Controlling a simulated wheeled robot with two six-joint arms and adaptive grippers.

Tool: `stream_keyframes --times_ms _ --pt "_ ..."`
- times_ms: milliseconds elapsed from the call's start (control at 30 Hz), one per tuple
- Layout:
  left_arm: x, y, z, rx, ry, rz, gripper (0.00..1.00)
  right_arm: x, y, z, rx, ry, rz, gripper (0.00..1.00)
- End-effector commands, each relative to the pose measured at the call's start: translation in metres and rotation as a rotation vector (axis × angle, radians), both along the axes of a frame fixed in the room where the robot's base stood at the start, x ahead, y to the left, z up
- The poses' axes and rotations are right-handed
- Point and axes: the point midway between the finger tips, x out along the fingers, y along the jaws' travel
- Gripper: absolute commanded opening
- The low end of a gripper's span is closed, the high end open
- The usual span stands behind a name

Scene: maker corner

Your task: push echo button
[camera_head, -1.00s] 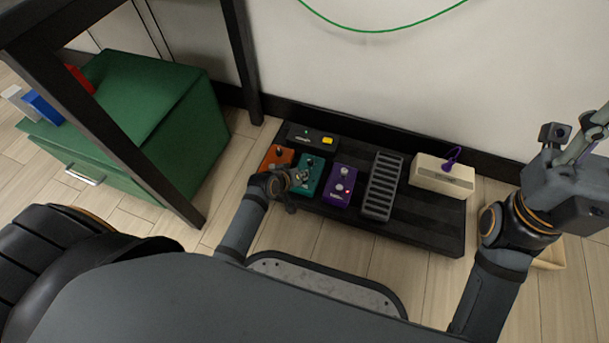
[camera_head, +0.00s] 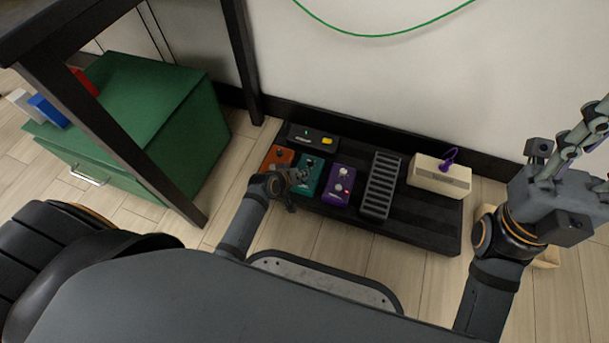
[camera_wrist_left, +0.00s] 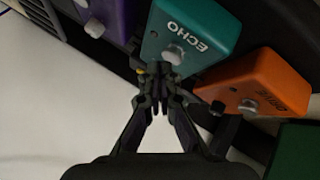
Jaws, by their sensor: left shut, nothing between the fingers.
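The teal echo pedal (camera_head: 313,178) sits on the black pedalboard (camera_head: 425,233), between the orange drive pedal and the purple pedal. In the left wrist view the pedal (camera_wrist_left: 203,28) shows its ECHO label and a silver round button (camera_wrist_left: 173,54). My left gripper (camera_head: 299,178) is shut and empty over the pedal's near part, partly covering it in the head view. In the left wrist view its fingertips (camera_wrist_left: 157,80) are right by the button; I cannot tell whether they touch it. My right gripper (camera_head: 592,122) is raised at the right, away from the board; its jaw opening is unclear.
The orange drive pedal (camera_head: 277,157) and purple pedal (camera_head: 339,187) flank the echo pedal closely. A ridged treadle pedal (camera_head: 381,186), a cream box (camera_head: 440,178) and a black unit (camera_head: 312,139) share the board. A green cabinet (camera_head: 150,110) and dark table leg (camera_head: 110,140) stand left.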

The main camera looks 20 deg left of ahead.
Motion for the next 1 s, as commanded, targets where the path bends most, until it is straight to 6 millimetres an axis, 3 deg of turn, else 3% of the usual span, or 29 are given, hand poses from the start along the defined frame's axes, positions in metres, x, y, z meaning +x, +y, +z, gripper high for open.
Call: stream_keyframes --times_ms 33,500,1000 --pt "0.001 0.0 0.015 0.0 -0.002 0.001 0.0 -0.001 -0.001 0.016 0.004 -0.005 0.001 0.4" --pt "0.0 0.0 0.059 0.0 -0.001 0.001 0.0 -0.004 -0.006 0.068 0.029 -0.017 0.025 0.4" --pt "0.0 0.0 0.057 0.0 -0.001 0.0 0.0 -0.004 -0.006 0.066 0.031 -0.018 0.027 0.4"
